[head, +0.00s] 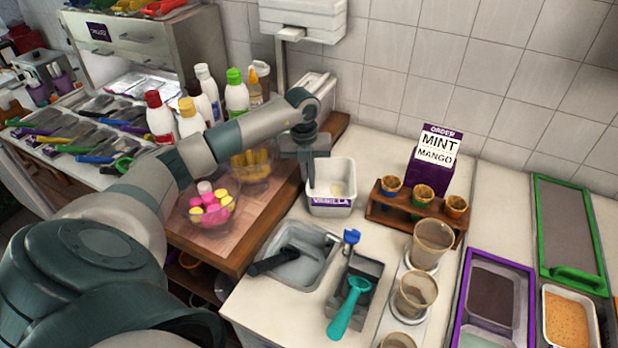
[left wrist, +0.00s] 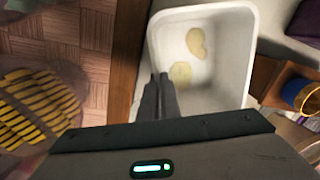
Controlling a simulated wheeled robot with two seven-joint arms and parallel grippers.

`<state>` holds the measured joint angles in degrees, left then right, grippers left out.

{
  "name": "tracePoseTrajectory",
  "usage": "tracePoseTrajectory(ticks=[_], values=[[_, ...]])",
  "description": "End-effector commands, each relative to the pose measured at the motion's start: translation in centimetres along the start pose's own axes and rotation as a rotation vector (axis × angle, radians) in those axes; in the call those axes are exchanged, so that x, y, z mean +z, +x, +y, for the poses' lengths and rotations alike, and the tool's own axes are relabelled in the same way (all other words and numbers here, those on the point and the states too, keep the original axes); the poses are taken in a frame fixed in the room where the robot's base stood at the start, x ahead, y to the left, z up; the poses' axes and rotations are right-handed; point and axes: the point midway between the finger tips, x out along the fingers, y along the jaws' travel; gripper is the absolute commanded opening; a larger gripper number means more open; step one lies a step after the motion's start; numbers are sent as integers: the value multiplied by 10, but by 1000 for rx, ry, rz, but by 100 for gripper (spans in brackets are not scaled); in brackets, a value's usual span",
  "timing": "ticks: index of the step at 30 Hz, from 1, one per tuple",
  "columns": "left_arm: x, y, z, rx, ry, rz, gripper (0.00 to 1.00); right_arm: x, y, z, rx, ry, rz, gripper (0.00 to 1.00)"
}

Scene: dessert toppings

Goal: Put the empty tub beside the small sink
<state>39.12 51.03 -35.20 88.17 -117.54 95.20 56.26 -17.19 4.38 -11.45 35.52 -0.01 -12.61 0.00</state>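The tub (head: 331,204) is white, with a purple VANILLA label on its front. It stands upright on the white counter behind the small sink (head: 322,268). In the left wrist view the tub (left wrist: 215,90) holds only two pale yellow smears on its floor. My left gripper (head: 309,178) points down at the tub's left wall. Its fingers (left wrist: 159,95) are close together at the rim and look closed on that wall; they hide part of it. A black-handled tool lies in the sink. My right gripper is not in view.
A wooden board with a glass bowl of pink and yellow sweets (head: 208,208) is left of the tub. A cone rack (head: 415,208) and a MINT MANGO sign (head: 437,150) are right. A teal scoop (head: 348,305) and cups stand right of the sink. Counter between tub and rack is clear.

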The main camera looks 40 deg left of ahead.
Motion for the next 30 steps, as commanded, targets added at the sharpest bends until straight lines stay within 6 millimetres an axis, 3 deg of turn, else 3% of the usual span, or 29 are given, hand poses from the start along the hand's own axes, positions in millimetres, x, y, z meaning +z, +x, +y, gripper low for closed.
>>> tracePoseTrajectory(ticks=[6, 9, 23, 30], values=[[0, 4, 0, 0, 0, 0, 0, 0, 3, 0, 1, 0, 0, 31], [0, 2, 0, 0, 0, 0, 21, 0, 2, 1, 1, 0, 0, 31], [0, -2, 0, 0, 0, -1, 21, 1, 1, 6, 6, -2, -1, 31], [2, -28, 0, -1, 0, -5, 21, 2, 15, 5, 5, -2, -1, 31]])
